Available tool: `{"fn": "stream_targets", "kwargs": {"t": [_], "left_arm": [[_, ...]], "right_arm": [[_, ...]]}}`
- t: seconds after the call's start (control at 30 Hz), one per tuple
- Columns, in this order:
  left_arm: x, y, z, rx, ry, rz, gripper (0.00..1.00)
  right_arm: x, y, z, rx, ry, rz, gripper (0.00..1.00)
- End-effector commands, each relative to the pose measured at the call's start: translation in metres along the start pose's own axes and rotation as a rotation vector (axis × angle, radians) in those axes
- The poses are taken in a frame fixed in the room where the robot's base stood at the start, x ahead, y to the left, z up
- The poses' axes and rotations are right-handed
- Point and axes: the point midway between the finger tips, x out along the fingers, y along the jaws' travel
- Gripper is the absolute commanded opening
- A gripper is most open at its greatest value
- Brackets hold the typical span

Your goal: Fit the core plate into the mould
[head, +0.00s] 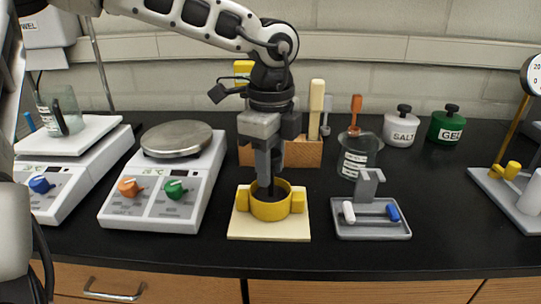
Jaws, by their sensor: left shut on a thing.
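The yellow mould (271,208) is a round ring with a block on each side, on a cream base plate (268,235) near the front of the bench. My left gripper (268,178) points straight down from above, its fingertips at the mould's opening. It is shut on a dark piece (270,192), which I take for the core plate. That piece is at or inside the ring and is mostly hidden by the fingers and the mould wall. I cannot tell whether it is seated or level. My right gripper is not in view.
A hot plate with knobs (166,190) stands left of the mould. A grey tray (371,231) with a white and a blue capsule lies to the right. Behind are a wooden tool block (303,152), a beaker (357,157), and SALT (401,130) and GEL (446,128) jars.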

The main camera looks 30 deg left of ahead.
Motion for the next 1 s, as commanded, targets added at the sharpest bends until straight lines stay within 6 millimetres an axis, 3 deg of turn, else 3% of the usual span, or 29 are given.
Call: {"fn": "stream_targets", "kwargs": {"t": [0.37,0.4,0.5,1.0], "left_arm": [[0.0042,0.0,-0.0001,0.0,0.0,0.0,0.1],[0.0043,0.0001,-0.0001,0.0,0.0,0.0,0.36],[0.0043,0.0001,0.0,0.0,0.0,0.0,0.59],[0.0041,0.0,0.0,0.0,0.0,0.0,0.59]], "right_arm": [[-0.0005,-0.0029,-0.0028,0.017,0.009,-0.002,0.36],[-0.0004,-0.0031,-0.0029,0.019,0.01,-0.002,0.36],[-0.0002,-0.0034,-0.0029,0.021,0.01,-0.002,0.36],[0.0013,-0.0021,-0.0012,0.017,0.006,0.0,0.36]]}}
